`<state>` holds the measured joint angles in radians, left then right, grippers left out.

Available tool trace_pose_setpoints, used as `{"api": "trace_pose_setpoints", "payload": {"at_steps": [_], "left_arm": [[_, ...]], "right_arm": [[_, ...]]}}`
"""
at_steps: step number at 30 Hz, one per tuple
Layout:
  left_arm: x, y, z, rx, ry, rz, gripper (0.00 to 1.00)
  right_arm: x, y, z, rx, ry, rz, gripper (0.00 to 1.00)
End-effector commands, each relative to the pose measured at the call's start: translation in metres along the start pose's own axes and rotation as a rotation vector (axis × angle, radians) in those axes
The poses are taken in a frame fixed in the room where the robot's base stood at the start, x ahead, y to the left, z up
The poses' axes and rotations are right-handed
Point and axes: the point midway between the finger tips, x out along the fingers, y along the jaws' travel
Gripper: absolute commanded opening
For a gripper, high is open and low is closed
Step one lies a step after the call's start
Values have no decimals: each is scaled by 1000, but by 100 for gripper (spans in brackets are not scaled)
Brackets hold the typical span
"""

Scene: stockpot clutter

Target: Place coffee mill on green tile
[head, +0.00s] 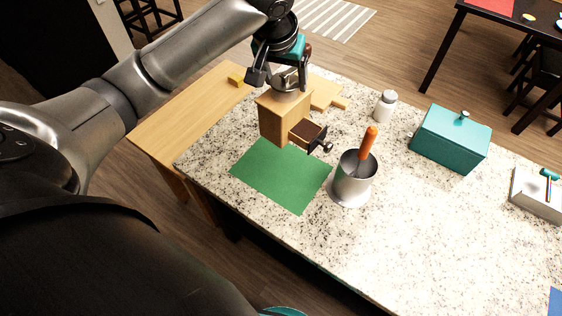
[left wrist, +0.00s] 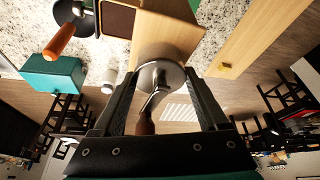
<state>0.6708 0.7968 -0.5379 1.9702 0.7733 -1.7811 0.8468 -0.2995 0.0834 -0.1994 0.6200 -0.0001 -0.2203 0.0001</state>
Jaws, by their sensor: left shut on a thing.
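The coffee mill (head: 272,117) is a wooden box with a metal top, a crank and a small drawer (head: 308,134) pulled out to the right. My left gripper (head: 285,78) is shut on the mill's metal top from above. In the left wrist view the mill (left wrist: 170,35) hangs between the fingers (left wrist: 160,85), its crank handle pointing toward the palm. The green tile (head: 278,178) lies flat on the speckled counter. In the head view the mill is just beyond the tile's far edge; its gap above the counter is hard to tell. My right gripper does not show.
A metal pot (head: 352,184) with an orange-handled tool stands just right of the tile. A wooden board (head: 325,93) lies behind the mill. A white-grey shaker (head: 385,106) and a teal box (head: 450,138) stand farther right. The counter's front edge runs close below the tile.

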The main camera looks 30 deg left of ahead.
Motion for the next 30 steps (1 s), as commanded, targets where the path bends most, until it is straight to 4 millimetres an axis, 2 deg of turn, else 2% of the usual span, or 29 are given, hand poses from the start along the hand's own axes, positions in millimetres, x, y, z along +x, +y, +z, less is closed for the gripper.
{"api": "trace_pose_setpoints", "payload": {"at_steps": [1, 6, 11, 13, 17, 27, 30], "left_arm": [[-5, -12, -6, -23, -2, -9, 0], [-2, -43, -15, -70, 1, -29, 0], [2, -58, -17, -91, 3, -36, 0], [9, -60, -14, -94, 2, -38, 0], [34, -60, -2, -94, -2, -38, 0], [114, -60, 30, -93, -1, -38, 0], [132, -60, 36, -94, 3, -37, 0]], "right_arm": [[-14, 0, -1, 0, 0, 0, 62], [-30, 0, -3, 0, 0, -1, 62], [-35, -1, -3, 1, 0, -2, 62], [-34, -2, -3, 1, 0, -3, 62], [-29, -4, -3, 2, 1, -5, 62], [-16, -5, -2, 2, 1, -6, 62], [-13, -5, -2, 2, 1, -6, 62]]}}
